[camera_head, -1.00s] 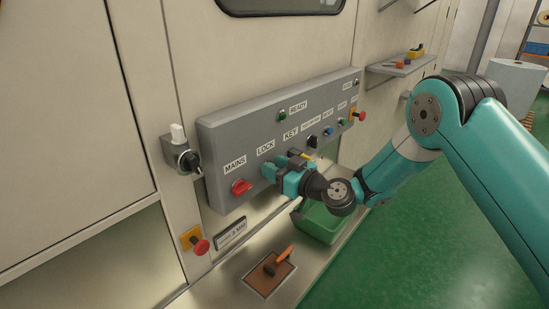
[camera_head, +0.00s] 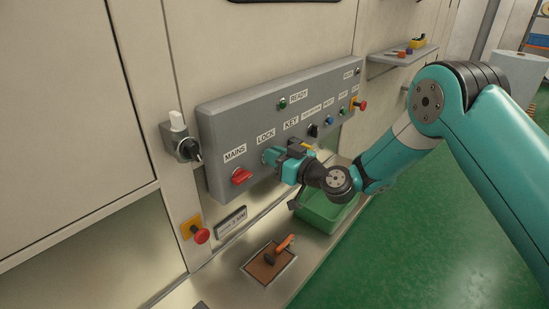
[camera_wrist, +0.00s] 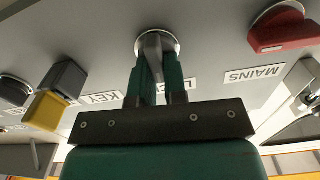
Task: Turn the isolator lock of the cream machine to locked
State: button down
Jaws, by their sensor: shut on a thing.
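The grey control panel (camera_head: 220,140) is on the cream machine. My gripper (camera_head: 268,156) is at the panel under the LOCK label (camera_head: 265,135), between the red MAINS knob (camera_head: 241,176) and the KEY position. In the wrist view, which shows the panel upside down, the two green fingers (camera_wrist: 157,75) are shut on the grey lever of the isolator lock (camera_wrist: 154,46). The lock has a bright round base on the panel. The lever stands between the fingers, which partly cover it. In the head view my gripper hides the lock. Its exact angle cannot be told.
A dark key switch with a yellow part (camera_wrist: 46,108) is close beside my fingers. The MAINS knob (camera_wrist: 278,30) is on the other side. A rotary switch (camera_head: 183,148) and red emergency button (camera_head: 200,235) are left. A green bin (camera_head: 325,212) stands below my wrist.

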jog(key=shift+w+d+f+m+b, duration=0.2)
jog(key=shift+m+b, duration=0.8)
jog(key=shift+m, duration=1.85)
jog(key=shift+w+d+f+m+b, duration=0.3)
jog(key=shift+m+b, duration=0.75)
jog(key=shift+m, duration=1.85)
jog(key=shift+w+f+m+b, duration=0.1)
jog(key=shift+f+m+b, duration=0.2)
jog(key=shift+m+b, duration=1.65)
jog(key=shift+m+p, duration=0.95)
jog(key=shift+m, duration=0.05)
jog(key=c, duration=1.2)
grip_release()
jog(key=shift+o, duration=0.2)
